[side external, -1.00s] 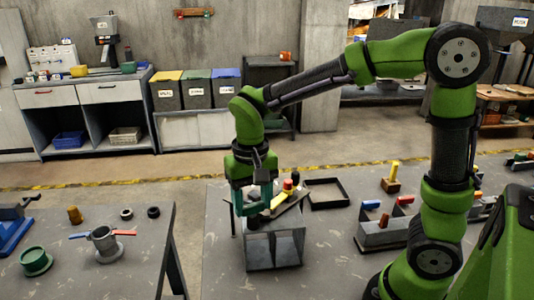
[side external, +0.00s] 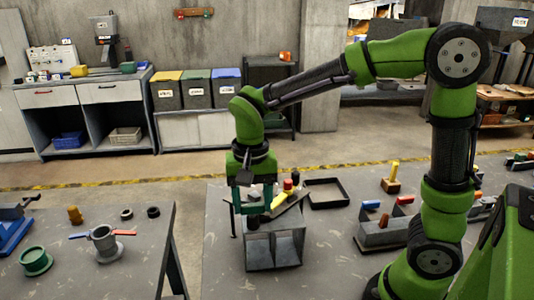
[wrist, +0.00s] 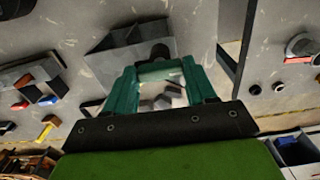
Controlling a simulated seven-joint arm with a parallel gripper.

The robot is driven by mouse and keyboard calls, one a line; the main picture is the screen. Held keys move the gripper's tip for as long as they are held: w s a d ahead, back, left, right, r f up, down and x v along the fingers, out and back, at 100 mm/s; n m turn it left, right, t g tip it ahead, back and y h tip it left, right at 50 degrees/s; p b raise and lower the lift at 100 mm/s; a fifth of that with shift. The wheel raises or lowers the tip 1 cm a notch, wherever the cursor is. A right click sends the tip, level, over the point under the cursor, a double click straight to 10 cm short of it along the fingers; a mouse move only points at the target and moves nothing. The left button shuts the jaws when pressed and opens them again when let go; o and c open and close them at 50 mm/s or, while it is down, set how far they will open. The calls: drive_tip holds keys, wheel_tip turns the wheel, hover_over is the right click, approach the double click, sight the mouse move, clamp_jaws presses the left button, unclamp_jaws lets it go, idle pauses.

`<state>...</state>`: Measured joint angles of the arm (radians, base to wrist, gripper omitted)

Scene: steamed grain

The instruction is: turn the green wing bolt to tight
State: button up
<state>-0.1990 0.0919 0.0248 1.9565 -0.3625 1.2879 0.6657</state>
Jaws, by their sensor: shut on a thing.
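My gripper (side external: 255,208) has teal fingers and points down at the top of a grey box-like stand (side external: 272,250). In the wrist view my gripper (wrist: 160,72) has its two fingers on either side of a pale greenish piece, shut on it. This piece seems to be the green wing bolt (wrist: 160,70), but its wings cannot be made out. In the side view the fingers hide the bolt. A black round part (wrist: 154,52) shows just beyond the fingertips. How far the bolt is turned cannot be told.
Red-topped (side external: 288,184) and yellow (side external: 278,201) parts sit close behind the fingers at the stand's top. A black open tray (side external: 327,194) lies to the right, with a yellow-handled block (side external: 391,178) beyond.

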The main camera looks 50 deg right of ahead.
sight(252, 205)
drive_tip(key=shift+r, duration=0.1)
drive_tip(key=o, duration=1)
drive_tip(key=shift+o, duration=0.2)
wheel_tip(252, 205, up, 17)
